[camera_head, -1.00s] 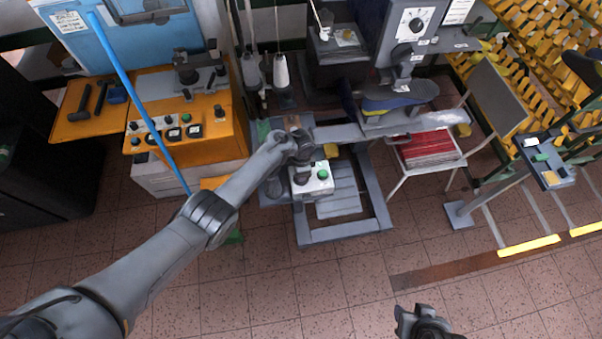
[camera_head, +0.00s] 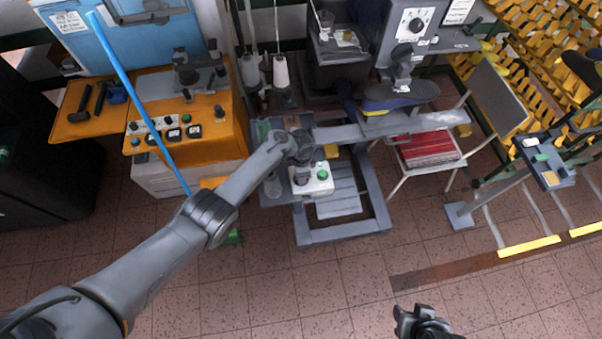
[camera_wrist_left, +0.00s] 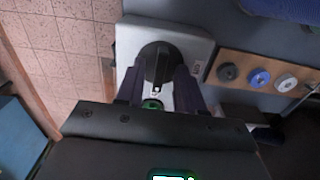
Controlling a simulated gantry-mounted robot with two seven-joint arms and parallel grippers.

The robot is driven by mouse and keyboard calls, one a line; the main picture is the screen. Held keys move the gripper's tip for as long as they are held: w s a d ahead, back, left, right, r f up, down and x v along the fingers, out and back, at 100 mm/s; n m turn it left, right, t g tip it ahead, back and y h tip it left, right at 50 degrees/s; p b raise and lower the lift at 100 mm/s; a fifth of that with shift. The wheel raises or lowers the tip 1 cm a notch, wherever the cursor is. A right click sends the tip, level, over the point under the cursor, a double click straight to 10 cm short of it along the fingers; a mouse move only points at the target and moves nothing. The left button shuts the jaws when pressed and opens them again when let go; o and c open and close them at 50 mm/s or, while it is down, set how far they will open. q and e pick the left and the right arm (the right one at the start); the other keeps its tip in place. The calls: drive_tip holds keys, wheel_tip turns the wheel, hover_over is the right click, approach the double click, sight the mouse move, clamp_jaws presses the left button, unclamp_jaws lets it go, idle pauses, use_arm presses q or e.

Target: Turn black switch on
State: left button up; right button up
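The black switch (camera_wrist_left: 156,62) is a round rotary knob on a white control box (camera_wrist_left: 202,45), with a small white mark on its edge nearest the gripper. My left gripper (camera_wrist_left: 159,68) has its fingers apart, one on each side of the knob. I cannot tell whether they touch it. A green button (camera_wrist_left: 153,104) sits beside the knob, partly hidden by the gripper. In the head view the white box (camera_head: 325,187) lies under my left gripper (camera_head: 303,172), which hides most of the knob. My right gripper (camera_head: 424,322) is at the bottom edge, its fingers unclear.
A wooden strip with several round knobs (camera_wrist_left: 257,78) is beside the box in the wrist view. An orange control panel (camera_head: 220,135) stands to the left, a blue pole (camera_head: 135,90) before it. A chair with red material (camera_head: 428,148) is at right. The front floor is clear.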

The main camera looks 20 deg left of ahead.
use_arm(q)
wheel_tip(320, 180, up, 11)
drive_tip(key=p, duration=0.3)
drive_tip(key=shift+p, duration=0.3)
drive_tip(key=shift+f, duration=0.15)
